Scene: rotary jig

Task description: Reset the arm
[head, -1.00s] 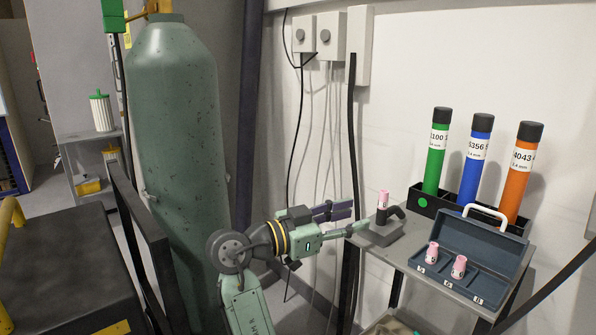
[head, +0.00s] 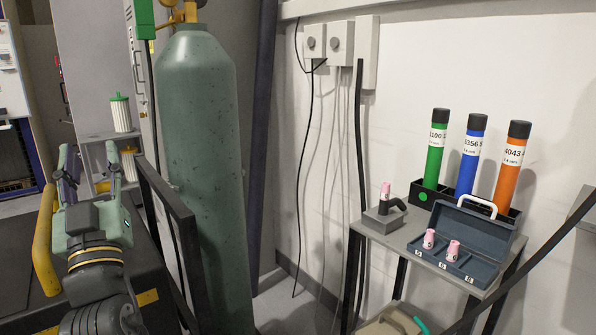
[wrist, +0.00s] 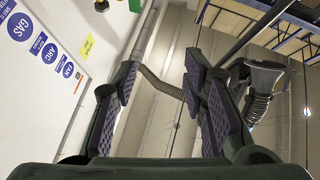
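My gripper (head: 90,160) is at the far left of the head view, at the end of my raised arm. Its green fingers with purple pads point upward and stand apart, with nothing between them. In the wrist view my gripper (wrist: 160,78) also shows open and empty, with the ceiling beyond it. It is well away from the small shelf table (head: 402,238) at the right.
The gas cylinder (head: 200,150) stands right of my gripper, behind a dark frame (head: 165,225). A yellow rail (head: 45,250) is close to my arm. The table holds a torch stand (head: 384,220), an open blue case (head: 478,238) and three labelled tubes (head: 468,160).

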